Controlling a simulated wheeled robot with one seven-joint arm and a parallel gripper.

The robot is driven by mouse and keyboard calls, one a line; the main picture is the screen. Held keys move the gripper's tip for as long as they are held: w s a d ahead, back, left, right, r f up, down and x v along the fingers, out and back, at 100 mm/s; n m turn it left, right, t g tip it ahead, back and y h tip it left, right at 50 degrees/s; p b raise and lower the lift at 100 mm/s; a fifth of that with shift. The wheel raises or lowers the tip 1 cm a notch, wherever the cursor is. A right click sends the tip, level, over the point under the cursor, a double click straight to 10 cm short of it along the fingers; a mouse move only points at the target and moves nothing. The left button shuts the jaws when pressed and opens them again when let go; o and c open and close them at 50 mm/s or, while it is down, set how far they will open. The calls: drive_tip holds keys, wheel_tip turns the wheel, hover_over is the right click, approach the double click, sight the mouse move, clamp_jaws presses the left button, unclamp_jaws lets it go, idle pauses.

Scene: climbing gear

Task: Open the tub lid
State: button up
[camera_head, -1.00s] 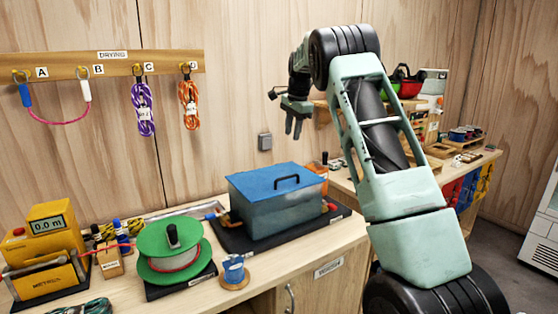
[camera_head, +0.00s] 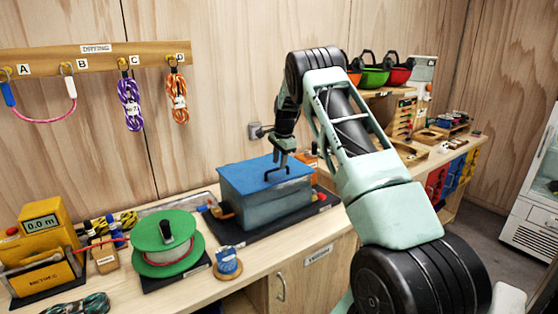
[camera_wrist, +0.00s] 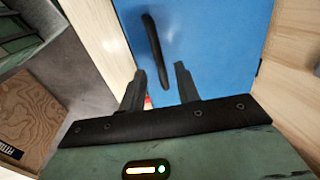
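The tub (camera_head: 275,206) is a grey-blue see-through box on a black mat, with a blue lid (camera_head: 245,175) lying shut on it. A black bar handle (camera_head: 290,172) stands on the lid; the handle also shows in the wrist view (camera_wrist: 156,50). My gripper (camera_head: 282,158) is above the lid, close to the handle. In the wrist view my gripper (camera_wrist: 158,82) has its two fingers apart with nothing between them. The handle's near end lies just beyond the gap between the fingertips, and I cannot tell whether they touch.
A green reel (camera_head: 167,247) and a small blue spool (camera_head: 228,262) stand left of the tub. A yellow meter (camera_head: 45,240) is at the far left. A rail (camera_head: 100,58) with hanging cords is on the wall behind. Helmets (camera_head: 375,76) sit on a shelf to the right.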

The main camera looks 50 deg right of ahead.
drive_tip(key=shift+w+f, duration=0.2)
drive_tip(key=shift+f, duration=0.65)
clamp_jaws()
drive_tip(key=shift+r, duration=0.1)
